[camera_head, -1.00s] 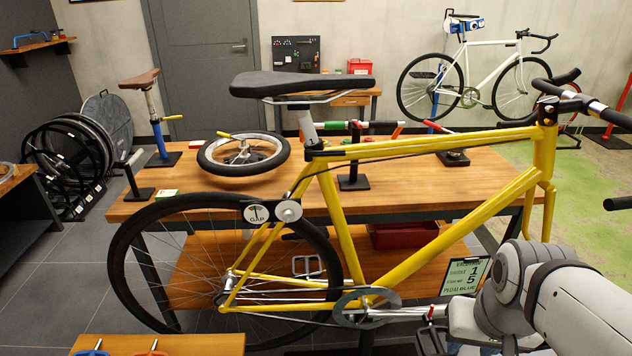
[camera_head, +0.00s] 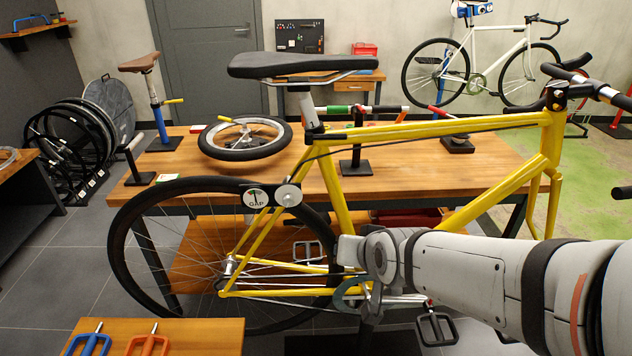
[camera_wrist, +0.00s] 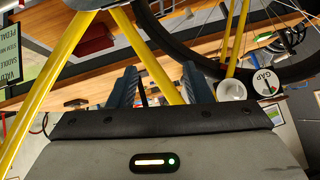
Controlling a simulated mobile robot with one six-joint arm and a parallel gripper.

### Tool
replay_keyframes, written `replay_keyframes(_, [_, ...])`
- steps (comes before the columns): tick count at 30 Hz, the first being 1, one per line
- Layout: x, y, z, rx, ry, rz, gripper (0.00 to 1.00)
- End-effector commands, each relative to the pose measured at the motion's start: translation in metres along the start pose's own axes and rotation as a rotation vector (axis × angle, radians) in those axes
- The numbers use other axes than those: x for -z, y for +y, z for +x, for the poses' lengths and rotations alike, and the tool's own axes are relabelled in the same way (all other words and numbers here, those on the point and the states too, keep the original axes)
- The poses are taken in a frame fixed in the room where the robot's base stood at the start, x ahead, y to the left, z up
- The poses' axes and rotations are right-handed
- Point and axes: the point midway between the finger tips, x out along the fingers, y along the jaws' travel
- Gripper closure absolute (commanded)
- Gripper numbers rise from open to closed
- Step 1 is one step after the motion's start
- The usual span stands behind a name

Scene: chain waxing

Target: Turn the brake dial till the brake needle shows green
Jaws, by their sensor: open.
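The brake dial (camera_head: 288,195) is a round silver-grey knob on the yellow bike's rear frame, above the rear wheel. Beside it on the left is the round white brake gauge (camera_head: 256,198) marked GAP. Its needle is too small to read against any green. In the wrist view the dial (camera_wrist: 232,90) and gauge (camera_wrist: 267,82) appear at the right, outside the jaws. My gripper (camera_wrist: 160,86) is open, with its two blue-grey fingers apart. It is not touching the dial. A yellow frame tube shows behind the fingers.
The yellow bike (camera_head: 440,140) stands in front of a wooden workbench (camera_head: 330,185). A loose wheel (camera_head: 243,153) lies on the bench. My arm crosses the lower right, near the crank and pedal (camera_head: 437,328).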

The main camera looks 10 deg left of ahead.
Motion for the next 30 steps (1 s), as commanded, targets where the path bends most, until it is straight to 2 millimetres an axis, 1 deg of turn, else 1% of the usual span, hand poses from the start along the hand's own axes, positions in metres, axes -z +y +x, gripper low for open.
replay_keyframes(1, [0.002, -0.024, 0.013, 0.049, 0.048, -0.025, 0.55])
replay_keyframes(3, [0.012, -0.038, 0.025, 0.033, 0.154, -0.005, 0.55])
replay_keyframes(6, [0.021, -0.068, 0.036, 0.055, 0.295, 0.005, 0.55])
replay_keyframes(9, [0.025, -0.092, 0.04, 0.055, 0.432, 0.014, 0.55])
replay_keyframes(12, [0.024, -0.11, 0.038, 0.037, 0.556, 0.017, 0.55])
replay_keyframes(15, [0.021, -0.122, 0.032, 0.012, 0.659, 0.014, 0.55])
replay_keyframes(18, [0.018, -0.129, 0.025, -0.012, 0.734, 0.01, 0.55])
replay_keyframes(23, [0.017, -0.132, 0.019, -0.035, 0.797, 0.005, 0.55])
replay_keyframes(26, [0.024, -0.132, 0.024, -0.042, 0.806, 0.006, 0.55])
replay_keyframes(30, [0.04, -0.13, 0.039, -0.044, 0.805, 0.006, 0.55])
